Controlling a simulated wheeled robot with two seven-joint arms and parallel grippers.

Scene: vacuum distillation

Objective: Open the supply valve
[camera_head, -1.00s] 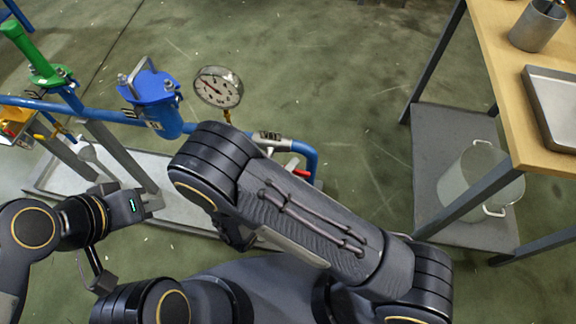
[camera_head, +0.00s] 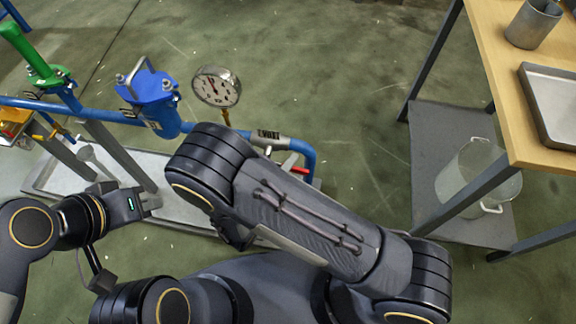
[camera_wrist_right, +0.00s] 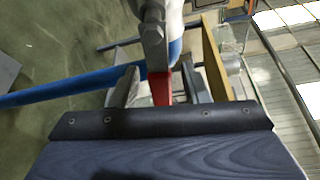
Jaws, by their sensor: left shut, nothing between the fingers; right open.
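A red valve handle (camera_head: 300,170) shows in the head view at the right end of the blue pipe, below a small tag (camera_head: 268,134) that I cannot read surely. In the right wrist view a red lever (camera_wrist_right: 161,88) hangs under a grey metal valve part (camera_wrist_right: 154,35), between the fingers of my right gripper (camera_wrist_right: 160,88). That gripper is open; I cannot tell whether a finger touches the lever. In the head view my right arm hides it. My left gripper (camera_head: 150,201) is shut and empty, over the grey tray at the left.
A pressure gauge (camera_head: 216,87) and a blue capped vessel (camera_head: 154,100) stand on the pipe (camera_head: 215,130). A green-handled fitting (camera_head: 35,58) is at far left. A wooden-topped bench (camera_head: 497,70) with a pot below stands at right. Open floor lies between.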

